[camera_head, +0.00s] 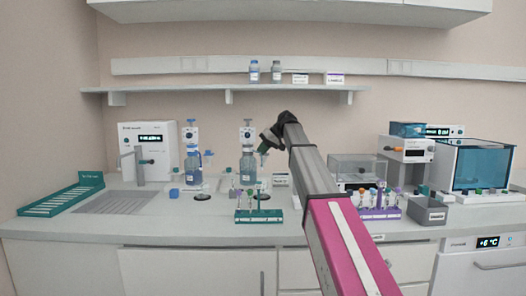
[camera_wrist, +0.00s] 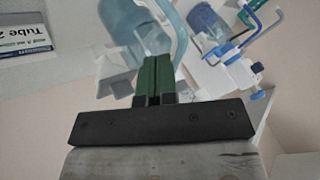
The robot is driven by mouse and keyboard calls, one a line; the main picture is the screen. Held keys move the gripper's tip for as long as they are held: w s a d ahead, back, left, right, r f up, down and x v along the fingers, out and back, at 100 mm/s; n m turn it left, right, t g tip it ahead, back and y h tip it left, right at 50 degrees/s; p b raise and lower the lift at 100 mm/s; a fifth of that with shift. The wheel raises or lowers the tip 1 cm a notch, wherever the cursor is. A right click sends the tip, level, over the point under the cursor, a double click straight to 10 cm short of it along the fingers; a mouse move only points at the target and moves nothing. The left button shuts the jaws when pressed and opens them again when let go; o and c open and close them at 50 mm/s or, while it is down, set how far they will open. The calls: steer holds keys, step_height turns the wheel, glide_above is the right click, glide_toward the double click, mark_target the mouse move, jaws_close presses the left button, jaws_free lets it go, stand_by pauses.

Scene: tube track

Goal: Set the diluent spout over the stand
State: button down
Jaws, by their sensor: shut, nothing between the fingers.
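I cannot read which holds diluent. A green rack (camera_head: 258,216) with several tubes stands in front of the right dispenser; I cannot tell whether it is the stand. My gripper (camera_head: 264,149) is shut and empty, just right of the right dispenser's head. In the wrist view its green fingers (camera_wrist: 153,78) are together, in front of a pale bottle (camera_wrist: 134,22). A dispenser with a blue curved spout (camera_wrist: 240,42) shows at right.
A shelf (camera_head: 230,88) with small bottles and boxes runs above. A green tray (camera_head: 62,195) lies at far left. A purple rack (camera_head: 379,213) and a grey bin (camera_head: 427,211) stand at right. A boxed label (camera_wrist: 24,34) is at left in the wrist view.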

mark_target(250, 150)
steer(key=s+a+m+t+h, duration=0.3)
steer(key=a+m+t, duration=0.2)
steer(key=a+m, duration=0.2)
steer(key=shift+a+m, duration=0.25)
steer(key=shift+m, duration=0.75)
steer(key=shift+w+d, duration=0.1)
steer(key=shift+w, duration=0.1)
steer(key=shift+w+d, duration=0.45)
steer(key=shift+s+d+f, duration=0.1)
steer(key=shift+s+d, duration=0.1)
steer(key=shift+d, duration=0.25)
steer(key=d+f+v, duration=0.1)
steer(key=v, duration=1)
steer(key=shift+s+d, duration=0.35)
steer(key=shift+d, duration=0.1)
